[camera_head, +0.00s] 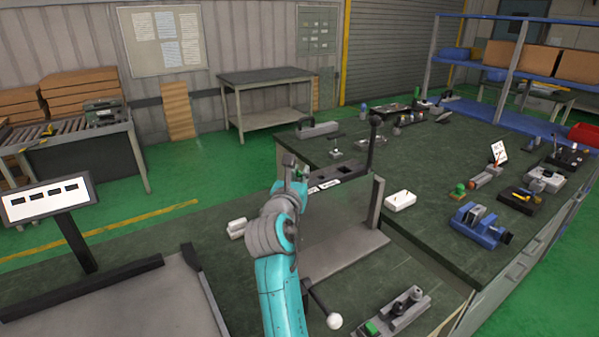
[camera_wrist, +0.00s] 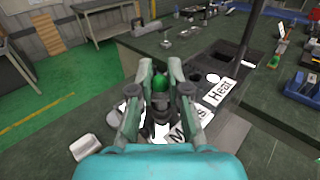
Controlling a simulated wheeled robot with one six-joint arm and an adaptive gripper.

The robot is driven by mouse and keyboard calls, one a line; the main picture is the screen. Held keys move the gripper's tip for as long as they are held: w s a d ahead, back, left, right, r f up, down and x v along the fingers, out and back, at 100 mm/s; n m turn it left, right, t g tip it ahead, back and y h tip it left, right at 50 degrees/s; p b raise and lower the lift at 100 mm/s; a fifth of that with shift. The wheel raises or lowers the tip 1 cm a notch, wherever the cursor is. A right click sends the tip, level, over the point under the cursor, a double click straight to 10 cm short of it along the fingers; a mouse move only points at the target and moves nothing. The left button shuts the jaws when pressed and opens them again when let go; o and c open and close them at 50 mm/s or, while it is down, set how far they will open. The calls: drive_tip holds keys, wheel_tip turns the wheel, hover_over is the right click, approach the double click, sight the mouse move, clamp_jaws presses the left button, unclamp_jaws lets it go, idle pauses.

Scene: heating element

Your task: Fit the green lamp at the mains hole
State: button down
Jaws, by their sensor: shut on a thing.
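The green lamp (camera_wrist: 160,83) is between the fingers of my gripper (camera_wrist: 161,78) in the wrist view, green cap up, with a dark body below. My gripper (camera_head: 291,168) is shut on it, over the near left end of the panel (camera_head: 350,173). The white Mains label (camera_wrist: 186,131) lies just in front of and right of the lamp, partly covered by my gripper. The mains hole is hidden behind the fingers and lamp, so I cannot tell whether the lamp is in it. The white Heat label (camera_wrist: 219,92) is farther right.
A dark upright lever (camera_head: 373,145) rises at the panel's far end. A white block (camera_head: 237,228) lies left of my gripper. A white box (camera_head: 400,200) and a blue vise (camera_head: 480,225) are on the bench at right. A tray with a green part (camera_head: 396,312) stands in front.

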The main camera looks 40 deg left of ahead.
drive_tip(key=shift+f, duration=0.65)
drive_tip(key=c, duration=1.1)
unclamp_jaws()
drive_tip(key=shift+o, duration=0.2)
drive_tip(key=v, duration=1.2)
